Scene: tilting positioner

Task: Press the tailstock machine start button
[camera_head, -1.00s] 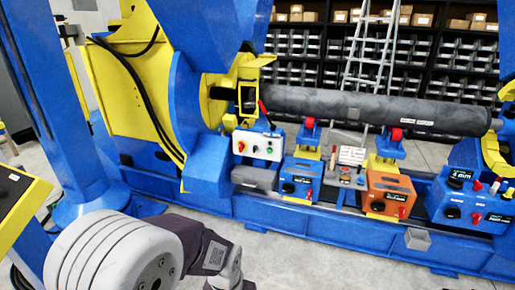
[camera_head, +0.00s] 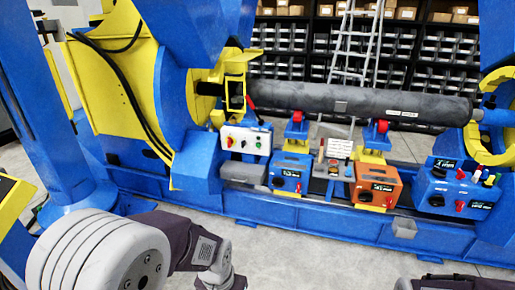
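A blue control box (camera_head: 455,190) stands at the right end of the machine, by the yellow-and-blue tailstock ring (camera_head: 475,137). Small coloured knobs and buttons sit on its top, and red and black knobs on its front. My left arm crosses the lower left, well away from this box. Part of my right arm shows at the bottom right edge, below and in front of the box. Neither gripper's fingers are in view.
A long dark cylinder (camera_head: 360,102) lies along the machine over red rollers. A white button box (camera_head: 246,141), a blue box (camera_head: 290,174) and an orange box (camera_head: 377,186) stand along the blue base. Grey floor (camera_head: 330,255) lies clear in front. A ladder (camera_head: 355,45) and shelves stand behind.

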